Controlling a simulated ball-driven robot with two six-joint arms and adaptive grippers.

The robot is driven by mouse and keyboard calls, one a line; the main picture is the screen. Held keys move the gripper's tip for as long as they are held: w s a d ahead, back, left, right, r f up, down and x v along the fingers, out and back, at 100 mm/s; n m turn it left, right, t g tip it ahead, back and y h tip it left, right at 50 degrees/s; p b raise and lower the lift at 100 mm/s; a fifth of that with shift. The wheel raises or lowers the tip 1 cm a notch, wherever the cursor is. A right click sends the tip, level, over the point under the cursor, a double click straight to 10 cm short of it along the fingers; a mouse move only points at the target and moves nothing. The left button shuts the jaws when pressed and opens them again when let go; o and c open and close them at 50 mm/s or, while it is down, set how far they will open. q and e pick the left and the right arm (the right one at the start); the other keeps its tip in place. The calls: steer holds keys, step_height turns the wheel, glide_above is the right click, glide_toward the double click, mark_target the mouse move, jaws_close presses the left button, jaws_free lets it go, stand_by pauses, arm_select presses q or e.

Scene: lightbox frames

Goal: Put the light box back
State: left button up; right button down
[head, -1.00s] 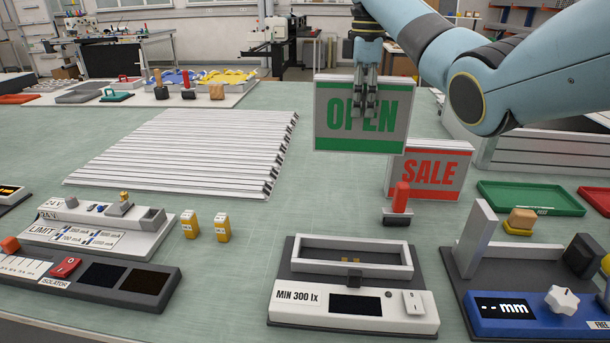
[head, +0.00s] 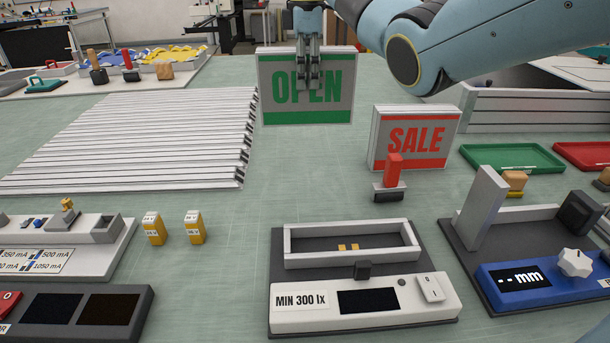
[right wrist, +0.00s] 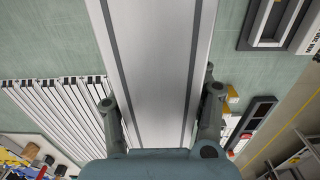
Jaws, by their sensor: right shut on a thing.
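My right gripper (head: 308,75) is shut on a light box with a green OPEN sign (head: 337,98). In the right wrist view the grey box body (right wrist: 155,60) runs between the two fingers (right wrist: 161,112). A second light box with a red SALE sign (head: 430,120) stands on the table to the right. The tester marked MIN 300 lx (head: 300,318) is at the front, with an empty white frame (head: 350,260) on it. My left gripper is not in view.
The slatted panel (head: 130,135) lies at left. A red-handled block (head: 390,180) stands before the SALE box. Two yellow blocks (head: 153,228) stand left of the tester. A blue mm gauge (head: 515,285) and a green tray (head: 510,157) are at right. Open table lies below the held box.

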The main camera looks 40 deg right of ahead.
steer(key=f, duration=0.1)
steer(key=f+b, duration=0.1)
steer(key=shift+w+f, duration=0.2)
steer(key=shift+f, duration=0.1)
steer(key=shift+s+f+b, duration=0.1)
steer(key=shift+f+b, duration=0.15)
steer(key=shift+b, duration=0.15)
step_height(320, 180, down, 10)
steer(key=c, duration=0.6)
jaws_free()
step_height(320, 180, up, 12)
steer(key=shift+r, duration=0.1)
